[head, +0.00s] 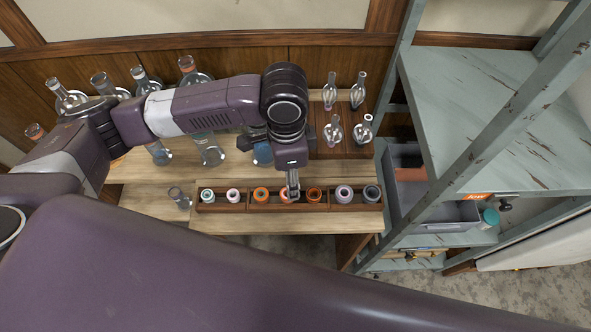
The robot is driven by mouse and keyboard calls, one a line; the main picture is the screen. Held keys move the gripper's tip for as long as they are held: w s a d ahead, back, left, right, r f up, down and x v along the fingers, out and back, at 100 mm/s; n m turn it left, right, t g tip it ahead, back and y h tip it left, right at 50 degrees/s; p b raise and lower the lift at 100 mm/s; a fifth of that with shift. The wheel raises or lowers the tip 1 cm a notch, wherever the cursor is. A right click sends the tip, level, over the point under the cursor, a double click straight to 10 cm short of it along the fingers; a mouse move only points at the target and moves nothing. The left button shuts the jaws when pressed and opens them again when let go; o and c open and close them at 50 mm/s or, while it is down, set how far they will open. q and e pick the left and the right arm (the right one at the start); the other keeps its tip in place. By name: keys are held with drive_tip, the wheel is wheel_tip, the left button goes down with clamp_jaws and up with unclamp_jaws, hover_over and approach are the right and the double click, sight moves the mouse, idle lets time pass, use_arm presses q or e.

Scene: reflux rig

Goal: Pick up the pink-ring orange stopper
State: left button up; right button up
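A wooden tray (222,208) on the bench holds a row of stoppers. Orange stoppers sit near its middle: one (261,195) left of my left gripper, one (314,195) to its right, and a pinkish-orange one (284,197) partly hidden by the fingers. The ring colours are too small to tell for sure, but the partly hidden one looks the pinkest. My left gripper (293,194) points down over that stopper, its fingers close together in this view. Whether they touch or grip it cannot be seen. My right gripper is not in view.
Flasks stand behind, and small glassware (333,131) on a wooden rack. A grey bin (450,214) sits on the shelf unit at right.

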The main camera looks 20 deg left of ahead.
use_arm(q)
drive_tip(key=shift+w+a+f, duration=0.1)
drive_tip(key=shift+w+a, duration=0.15)
drive_tip(key=shift+w, duration=0.15)
drive_tip(key=shift+s+f, duration=0.15)
drive_tip(key=shift+f, duration=0.1)
drive_tip(key=shift+s+f, duration=0.65)
drive_tip(key=shift+s, duration=0.1)
wheel_tip(320, 180, down, 2)
drive_tip(key=shift+w+a+f+p, duration=0.1)
drive_tip(key=shift+a+f+p, duration=0.1)
drive_tip(key=shift+p, duration=0.55)
drive_tip(key=shift+w+f, duration=0.25)
drive_tip(key=shift+f, duration=0.95)
drive_tip(key=shift+d+f, duration=0.1)
drive_tip(key=shift+f, duration=0.1)
drive_tip(key=c, duration=1.1)
drive_tip(key=shift+o, duration=0.2)
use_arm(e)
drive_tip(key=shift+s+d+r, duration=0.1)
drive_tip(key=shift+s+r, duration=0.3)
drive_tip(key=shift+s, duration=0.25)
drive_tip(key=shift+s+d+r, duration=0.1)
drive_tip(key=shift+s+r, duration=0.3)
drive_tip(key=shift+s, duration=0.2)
use_arm(q)
drive_tip(key=shift+r, duration=0.1)
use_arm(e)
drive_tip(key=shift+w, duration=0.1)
